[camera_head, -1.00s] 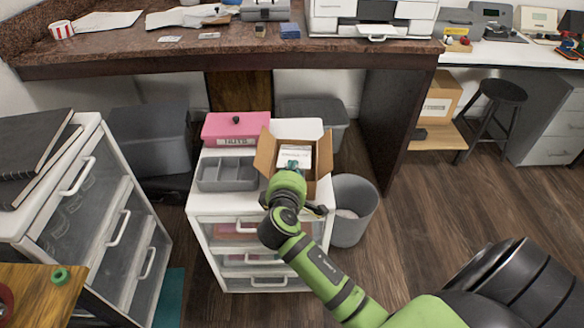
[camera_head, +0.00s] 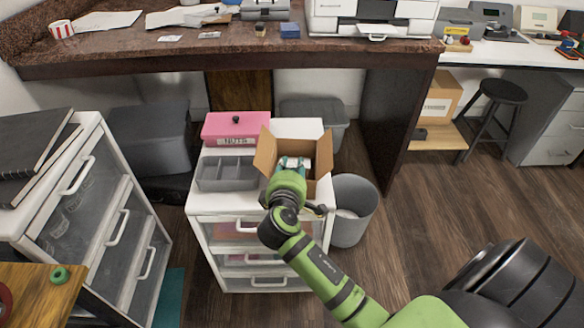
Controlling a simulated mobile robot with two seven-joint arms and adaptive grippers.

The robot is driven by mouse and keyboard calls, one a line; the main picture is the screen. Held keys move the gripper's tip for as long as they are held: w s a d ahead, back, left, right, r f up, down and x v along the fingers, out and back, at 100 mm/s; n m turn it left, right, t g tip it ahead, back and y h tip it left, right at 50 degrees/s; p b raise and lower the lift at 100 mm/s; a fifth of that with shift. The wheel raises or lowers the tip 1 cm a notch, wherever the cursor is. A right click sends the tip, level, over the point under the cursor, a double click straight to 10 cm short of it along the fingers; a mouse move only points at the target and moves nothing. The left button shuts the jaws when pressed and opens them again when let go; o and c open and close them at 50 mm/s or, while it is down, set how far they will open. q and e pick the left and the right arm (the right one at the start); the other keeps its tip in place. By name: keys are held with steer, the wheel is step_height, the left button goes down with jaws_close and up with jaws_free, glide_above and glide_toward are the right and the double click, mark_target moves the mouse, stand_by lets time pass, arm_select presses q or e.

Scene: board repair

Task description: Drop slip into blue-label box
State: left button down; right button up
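An open cardboard box (camera_head: 267,152) stands on the white drawer cabinet, its flaps spread. My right gripper (camera_head: 294,163) reaches over the box's near edge, with its fingertips at the opening. A small piece of white (camera_head: 300,161) shows around the fingertips, likely the slip; most of it is hidden by the gripper or the box. I cannot tell whether the fingers still hold it. No blue label can be made out on the box from here. My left gripper is not in view.
A pink box labelled NUTS (camera_head: 236,130) and a grey divided tray (camera_head: 226,174) stand left of the cardboard box. A grey bin (camera_head: 354,211) stands on the floor right of the cabinet. A dark countertop (camera_head: 200,55) runs behind.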

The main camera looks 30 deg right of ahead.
steer(key=shift+f, duration=0.25)
steer(key=shift+s+a, duration=0.3)
steer(key=shift+s, duration=0.05)
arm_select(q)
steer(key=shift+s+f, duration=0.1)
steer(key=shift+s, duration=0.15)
arm_select(e)
steer(key=v, duration=1.1)
steer(key=shift+r, duration=0.25)
steer(key=shift+s, duration=0.1)
